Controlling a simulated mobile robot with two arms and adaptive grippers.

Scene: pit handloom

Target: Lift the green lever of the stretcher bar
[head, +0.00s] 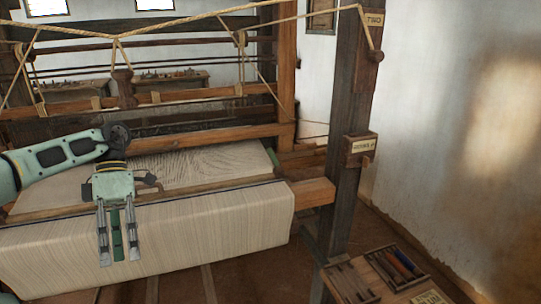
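My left gripper (119,260) hangs in front of the pale cloth on the front beam, fingers pointing down. Its two fingers are apart. A narrow dark green strip (116,235) shows between them; I cannot tell whether it is the green lever or part of the gripper, and no contact with the fingers is clear. The stretcher bar cannot be clearly made out; my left gripper and wrist cover part of the cloth edge. My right gripper is not in view.
Striped cloth (215,235) covers the front beam, with the flat web (200,165) behind it. A dark wooden post (349,100) stands right, bearing a small labelled box (360,148). A tool tray (375,275) sits at lower right. Ropes (180,30) cross above.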

